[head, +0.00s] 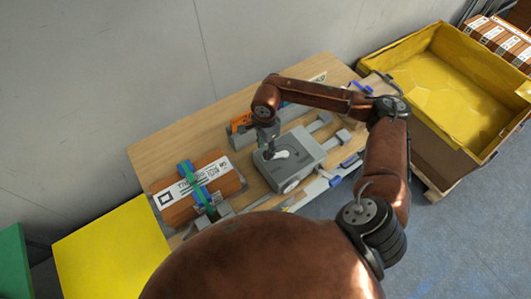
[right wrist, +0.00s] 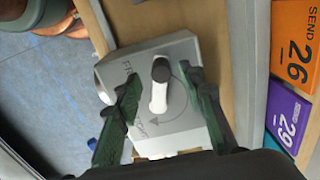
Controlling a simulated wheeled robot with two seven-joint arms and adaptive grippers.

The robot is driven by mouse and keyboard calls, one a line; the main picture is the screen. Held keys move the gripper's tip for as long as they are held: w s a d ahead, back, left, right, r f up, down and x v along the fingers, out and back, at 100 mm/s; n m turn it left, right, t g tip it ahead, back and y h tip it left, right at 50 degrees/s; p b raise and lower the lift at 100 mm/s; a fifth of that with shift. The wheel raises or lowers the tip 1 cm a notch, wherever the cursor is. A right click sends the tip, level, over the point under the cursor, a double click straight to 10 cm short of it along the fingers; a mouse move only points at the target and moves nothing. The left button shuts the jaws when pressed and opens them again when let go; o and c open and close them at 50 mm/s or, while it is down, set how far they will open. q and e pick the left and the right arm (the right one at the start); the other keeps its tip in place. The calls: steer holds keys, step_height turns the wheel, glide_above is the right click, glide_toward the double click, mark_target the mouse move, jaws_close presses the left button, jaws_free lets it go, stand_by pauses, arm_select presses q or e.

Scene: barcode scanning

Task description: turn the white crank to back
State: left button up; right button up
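The white crank (right wrist: 158,97) sits on top of a grey box (right wrist: 181,52) and ends in a dark round knob (right wrist: 161,70). The box top bears partly covered lettering and a curved arrow. In the head view the crank (head: 283,154) lies on the grey box (head: 301,163) near the table's middle. My right gripper (right wrist: 160,82) is open, with one green finger on each side of the crank and gaps visible between. In the head view my right gripper (head: 268,146) is over the box's left part. My left gripper is not in view.
A brown parcel (head: 178,213) with a label and blue strap lies left on the wooden table (head: 160,150). Orange (right wrist: 295,45) and purple (right wrist: 288,120) numbered pieces stand beside the box. A yellow bin (head: 410,62) is at the right. A wall runs behind.

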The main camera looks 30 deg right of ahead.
step_height(320, 180, up, 8)
steer(key=shift+a+f, duration=0.1)
steer(key=shift+a, duration=0.05)
stand_by(0.6)
